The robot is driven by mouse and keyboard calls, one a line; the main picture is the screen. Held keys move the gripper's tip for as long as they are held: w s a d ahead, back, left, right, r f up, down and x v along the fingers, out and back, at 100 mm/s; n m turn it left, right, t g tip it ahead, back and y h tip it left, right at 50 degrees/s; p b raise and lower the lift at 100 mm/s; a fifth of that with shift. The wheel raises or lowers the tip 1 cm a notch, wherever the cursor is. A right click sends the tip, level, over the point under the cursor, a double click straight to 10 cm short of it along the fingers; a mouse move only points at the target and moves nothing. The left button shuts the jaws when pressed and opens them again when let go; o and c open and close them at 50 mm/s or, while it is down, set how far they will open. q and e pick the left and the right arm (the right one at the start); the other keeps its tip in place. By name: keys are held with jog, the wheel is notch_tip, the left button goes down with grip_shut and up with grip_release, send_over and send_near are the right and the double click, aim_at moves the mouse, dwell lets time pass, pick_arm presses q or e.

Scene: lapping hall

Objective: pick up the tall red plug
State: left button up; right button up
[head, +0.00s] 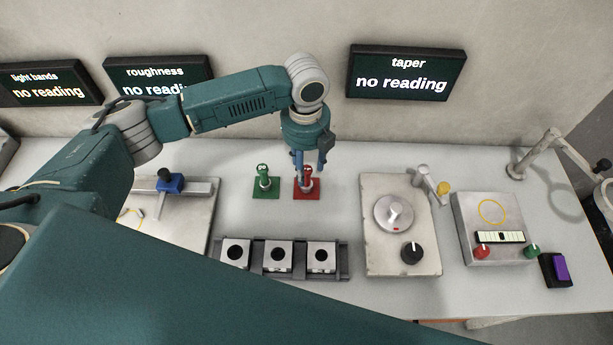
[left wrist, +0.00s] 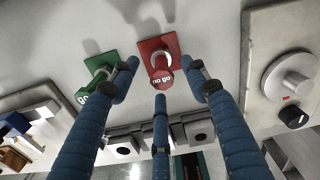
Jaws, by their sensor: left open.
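The red plug (head: 308,183) stands upright on a red square base, just right of the green plug (head: 264,181). In the left wrist view the red plug's round end reads "no go" (left wrist: 162,78), and the green plug (left wrist: 98,80) is to its left. My left gripper (head: 311,162) is open and empty, pointing down over the red plug. In the left wrist view its blue fingers (left wrist: 160,92) spread around and below the plug's end. I cannot tell whether any finger touches it. In the head view the fingers partly hide the plug's top. My right gripper is not in view.
A dark rack (head: 343,272) with several bored blocks sits in front of the plugs. A plate with a round spindle (head: 395,213) and black knob stands to the right. Left is a plate with a blue slide (head: 171,184). A "taper" screen (head: 406,74) hangs behind, reading "no reading".

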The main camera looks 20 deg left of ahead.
aim_at(306, 179)
pick_arm(q)
jog(key=shift+d+f+p, duration=0.1)
jog(key=shift+f+p, duration=0.2)
jog(key=shift+f, duration=1.4)
grip_shut()
